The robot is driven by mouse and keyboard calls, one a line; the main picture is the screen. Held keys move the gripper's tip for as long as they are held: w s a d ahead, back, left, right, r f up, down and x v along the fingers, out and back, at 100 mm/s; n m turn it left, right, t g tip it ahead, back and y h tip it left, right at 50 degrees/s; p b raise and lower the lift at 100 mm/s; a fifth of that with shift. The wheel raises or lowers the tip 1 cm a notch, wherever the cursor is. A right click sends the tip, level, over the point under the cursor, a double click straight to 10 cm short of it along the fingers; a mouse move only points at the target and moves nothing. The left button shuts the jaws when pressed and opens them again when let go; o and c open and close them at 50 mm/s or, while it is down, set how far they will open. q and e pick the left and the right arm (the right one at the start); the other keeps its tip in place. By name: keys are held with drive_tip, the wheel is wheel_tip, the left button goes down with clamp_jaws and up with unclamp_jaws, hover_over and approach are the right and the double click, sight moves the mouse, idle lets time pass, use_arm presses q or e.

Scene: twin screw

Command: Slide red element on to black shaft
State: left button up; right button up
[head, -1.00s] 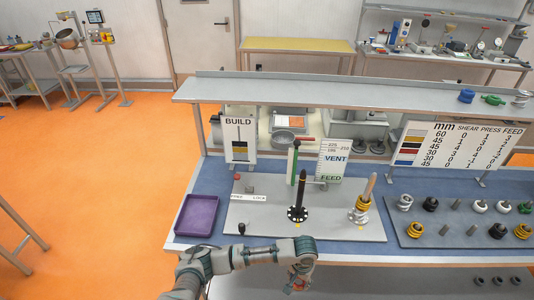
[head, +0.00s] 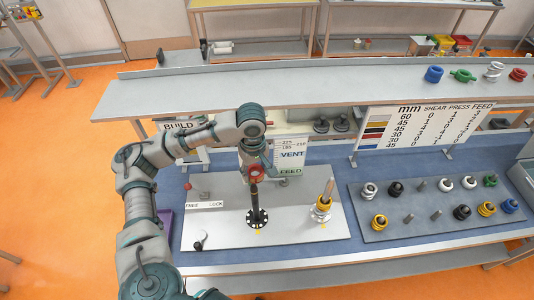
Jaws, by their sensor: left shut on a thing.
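The black shaft (head: 254,203) stands upright on the grey plate, rising from a black flange with light spots. My left arm reaches in from the left and bends down over it. My left gripper (head: 256,170) is shut on the red element (head: 255,174), just above the shaft's top in the head view. The gripper partly hides the red element. I cannot tell whether it touches the shaft's tip or is exactly in line with it. My right gripper is not in view.
A parts tray (head: 410,226) with several coloured elements lies further right. The VENT/FEED sign (head: 291,155) is close behind the gripper. The raised shelf (head: 330,87) crosses behind.

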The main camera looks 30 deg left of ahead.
use_arm(q)
drive_tip(key=shift+s+a+f, duration=0.25)
drive_tip(key=shift+a+f, duration=0.85)
drive_tip(key=shift+a, duration=0.1)
drive_tip(key=d+f, duration=0.2)
drive_tip(key=d, duration=0.1)
drive_tip(key=shift+w+d+f, duration=0.1)
drive_tip(key=shift+w+f, duration=0.1)
drive_tip(key=shift+a+f, duration=0.2)
drive_tip(key=shift+f, duration=0.1)
clamp_jaws()
drive_tip(key=shift+a+f, duration=0.95)
drive_tip(key=shift+a, duration=0.25)
drive_tip(key=shift+s+d+f, duration=0.1)
drive_tip(key=shift+d, duration=0.7)
drive_tip(key=shift+a, duration=0.3)
drive_tip(key=shift+a+f, duration=0.2)
drive_tip(key=shift+f, duration=0.1)
drive_tip(key=o, duration=1.5)
unclamp_jaws()
drive_tip(key=shift+d, duration=0.1)
drive_tip(key=shift+d+r, duration=0.1)
drive_tip(key=shift+d, duration=0.1)
drive_tip(key=shift+r, duration=0.15)
wheel_tip(320, 180, up, 12)
drive_tip(key=shift+f, duration=0.25)
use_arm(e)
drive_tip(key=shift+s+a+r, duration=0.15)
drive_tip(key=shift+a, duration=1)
